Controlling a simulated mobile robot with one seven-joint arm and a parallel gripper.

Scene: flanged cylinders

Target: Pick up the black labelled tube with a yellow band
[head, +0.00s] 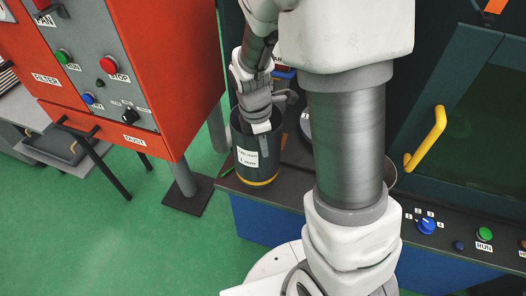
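The black labelled tube (253,178) stands upright on the dark worktop in the head view, left of my arm's thick grey link. It has a white label with dark print on its front and a yellow band around its base. My gripper (261,126) is at the tube's open top, pointing down, with a pale fingertip showing at the rim. The hand hides the back of the rim. I cannot tell whether the fingers touch the wall or how far apart they are.
An orange cabinet (150,90) with a button panel stands to the left, close to the tube. A dark machine with a yellow handle (427,140) is at the right. The worktop (270,195) ends just in front of the tube. Green floor (130,230) is free at lower left.

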